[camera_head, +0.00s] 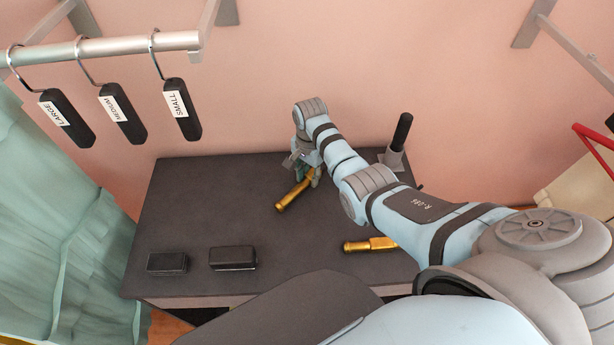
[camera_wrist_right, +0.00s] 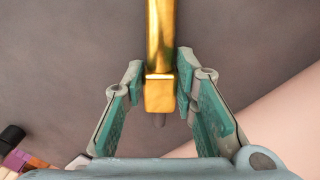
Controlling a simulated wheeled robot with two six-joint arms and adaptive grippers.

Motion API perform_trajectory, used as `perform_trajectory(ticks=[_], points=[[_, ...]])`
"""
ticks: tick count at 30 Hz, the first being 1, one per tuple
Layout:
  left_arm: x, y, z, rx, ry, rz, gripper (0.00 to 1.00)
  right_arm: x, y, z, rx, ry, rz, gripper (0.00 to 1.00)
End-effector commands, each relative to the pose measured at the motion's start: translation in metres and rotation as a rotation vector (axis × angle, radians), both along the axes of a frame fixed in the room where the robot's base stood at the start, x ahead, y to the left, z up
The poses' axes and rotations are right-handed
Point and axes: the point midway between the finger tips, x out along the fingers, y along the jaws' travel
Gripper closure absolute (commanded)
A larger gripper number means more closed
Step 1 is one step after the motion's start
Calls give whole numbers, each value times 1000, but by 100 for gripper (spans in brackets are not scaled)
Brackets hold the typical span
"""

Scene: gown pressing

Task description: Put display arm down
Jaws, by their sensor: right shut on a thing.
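A golden display arm (camera_head: 295,194) is at the middle of the dark table, slanting down-left from my right gripper (camera_head: 308,168). In the right wrist view the golden arm (camera_wrist_right: 160,40) runs up from its square end block, which sits between the fingertips of my right gripper (camera_wrist_right: 159,88). The gripper is shut on that end. I cannot tell whether the arm touches the tabletop. A second golden arm (camera_head: 370,245) lies on the table nearer to me, partly hidden by my right arm. My left gripper is not in view.
The dark table (camera_head: 180,210) holds two black blocks (camera_head: 167,262) (camera_head: 233,258) at its front left and a black-handled upright tool (camera_head: 399,140) at the back right. Hangers with size labels (camera_head: 122,115) hang from a rail at upper left. The table's left middle is clear.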

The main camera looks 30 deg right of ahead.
Motion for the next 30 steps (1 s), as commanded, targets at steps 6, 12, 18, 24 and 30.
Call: perform_trajectory(ticks=[6, 12, 18, 24, 30], points=[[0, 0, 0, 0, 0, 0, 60, 0, 0, -1, 0, 0, 1, 57], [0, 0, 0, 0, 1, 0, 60, 0, 0, -1, 0, 0, 0, 54], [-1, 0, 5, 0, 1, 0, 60, 1, 0, 9, 0, -2, 0, 54], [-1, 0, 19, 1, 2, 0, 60, 1, -1, 59, -1, -4, 1, 54], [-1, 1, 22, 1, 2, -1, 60, 2, -1, 108, -1, -3, -1, 54]])
